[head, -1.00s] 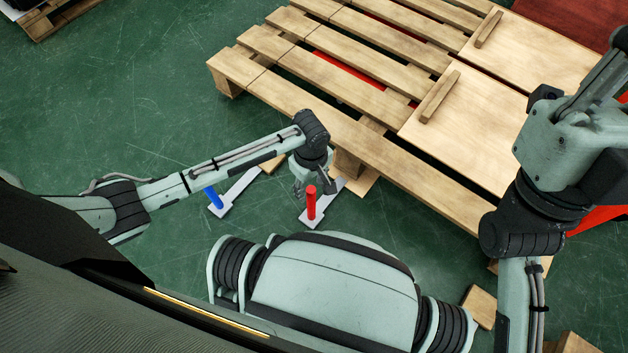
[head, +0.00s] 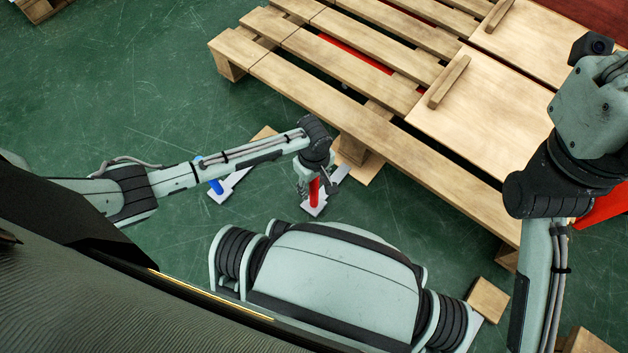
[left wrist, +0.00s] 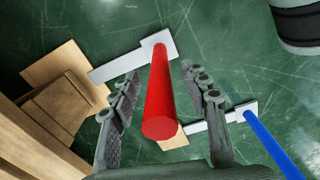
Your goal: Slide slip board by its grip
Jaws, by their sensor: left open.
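A red upright grip (head: 314,190) stands on a flat pale-grey bar that runs to a thin wooden board (head: 362,172) at the near edge of the pallet. In the left wrist view the red grip (left wrist: 159,100) rises between the two fingers. My left gripper (head: 311,184) is open around the red grip, and a gap shows on each side of it in the left wrist view. A blue grip (head: 215,186) on a second grey bar stands to the left, partly behind my left arm. My right arm shows at the right, with its fingers out of view.
A slatted wooden pallet (head: 345,105) fills the upper right. Plywood sheets (head: 490,115) with wooden cleats lie on it.

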